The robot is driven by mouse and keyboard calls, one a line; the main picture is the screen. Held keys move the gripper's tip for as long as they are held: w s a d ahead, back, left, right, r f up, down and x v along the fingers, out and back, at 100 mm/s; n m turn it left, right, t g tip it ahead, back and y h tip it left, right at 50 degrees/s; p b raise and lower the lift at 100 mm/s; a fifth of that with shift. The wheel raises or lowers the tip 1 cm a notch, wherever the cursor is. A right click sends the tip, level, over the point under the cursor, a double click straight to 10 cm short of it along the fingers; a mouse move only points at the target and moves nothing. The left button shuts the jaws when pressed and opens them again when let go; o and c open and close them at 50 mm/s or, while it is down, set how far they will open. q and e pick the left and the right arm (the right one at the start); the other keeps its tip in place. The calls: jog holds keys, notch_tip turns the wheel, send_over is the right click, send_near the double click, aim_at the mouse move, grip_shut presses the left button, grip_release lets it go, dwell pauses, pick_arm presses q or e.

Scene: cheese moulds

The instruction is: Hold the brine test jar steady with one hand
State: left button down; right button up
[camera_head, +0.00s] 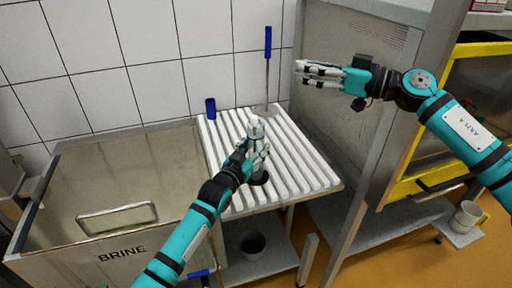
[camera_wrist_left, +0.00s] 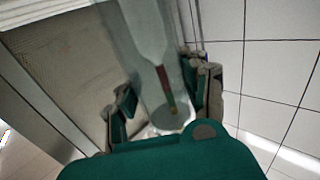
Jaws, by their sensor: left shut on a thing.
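The brine test jar (camera_wrist_left: 150,35) is a clear tube in the left wrist view, with a thin float with a red and yellow stem inside it. In the head view, the jar's top (camera_head: 256,131) and its dark round foot (camera_head: 259,178) show on the white slatted board, and my fingers hide much of its middle. My left gripper (camera_head: 257,153) is shut on the jar, with a finger on each side of it in the left wrist view (camera_wrist_left: 160,100). My right gripper (camera_head: 318,71) is in the air, apart from the jar; its opening is unclear.
A brine tank (camera_head: 122,250) with a handled lid stands left of the slatted board (camera_head: 318,181). A blue cup (camera_head: 210,108) and a blue-handled tool (camera_head: 268,45) are at the board's back. A grey cabinet (camera_head: 335,100) stands right.

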pick_arm(q)
jog(key=c, duration=0.6)
grip_release()
